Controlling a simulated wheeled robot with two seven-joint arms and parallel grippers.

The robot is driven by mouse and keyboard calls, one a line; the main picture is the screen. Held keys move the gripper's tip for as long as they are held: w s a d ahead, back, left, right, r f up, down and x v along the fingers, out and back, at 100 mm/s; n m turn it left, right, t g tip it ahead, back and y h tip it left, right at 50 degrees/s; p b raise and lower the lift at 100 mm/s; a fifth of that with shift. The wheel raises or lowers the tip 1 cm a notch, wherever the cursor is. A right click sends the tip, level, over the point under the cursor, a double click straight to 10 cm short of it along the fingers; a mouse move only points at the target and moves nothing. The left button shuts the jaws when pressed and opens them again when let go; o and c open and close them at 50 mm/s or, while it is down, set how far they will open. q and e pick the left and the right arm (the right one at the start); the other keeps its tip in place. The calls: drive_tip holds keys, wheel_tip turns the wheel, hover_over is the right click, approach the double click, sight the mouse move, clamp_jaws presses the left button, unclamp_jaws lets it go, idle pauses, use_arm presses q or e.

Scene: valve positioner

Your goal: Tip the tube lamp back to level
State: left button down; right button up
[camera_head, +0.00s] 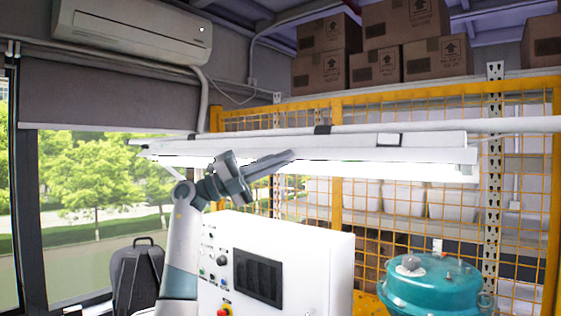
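The tube lamp (420,154) is a long white fixture with a brightly glowing underside. It hangs across the middle of the view under a white pipe (520,125), with a dark clamp (322,129) near the middle. From this angle I cannot tell how far it is tipped. My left gripper (290,156) is raised from below, with its fingers pointing right, and overlaps the lower left-middle part of the lamp in the picture. I cannot tell whether it touches the lamp, or whether its fingers are apart. My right gripper is not in view.
A white control cabinet (310,250) with a dark screen stands below the lamp. A teal domed device (432,290) is at lower right. A yellow mesh fence (546,220) stands behind. Cardboard boxes (405,22) sit on a high shelf.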

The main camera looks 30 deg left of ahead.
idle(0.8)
use_arm(q)
drive_tip(key=shift+f+b, duration=0.15)
drive_tip(key=shift+b, duration=0.15)
drive_tip(key=m+h+b, duration=0.1)
drive_tip(key=w+f+m+b, duration=0.1)
drive_tip(key=w+f+m+g+h+b, duration=0.1)
drive_tip(key=shift+w+d+f+m+h+b, duration=0.15)
drive_tip(key=shift+w+m+h+b, duration=0.1)
drive_tip(key=shift+m+h+b, duration=0.05)
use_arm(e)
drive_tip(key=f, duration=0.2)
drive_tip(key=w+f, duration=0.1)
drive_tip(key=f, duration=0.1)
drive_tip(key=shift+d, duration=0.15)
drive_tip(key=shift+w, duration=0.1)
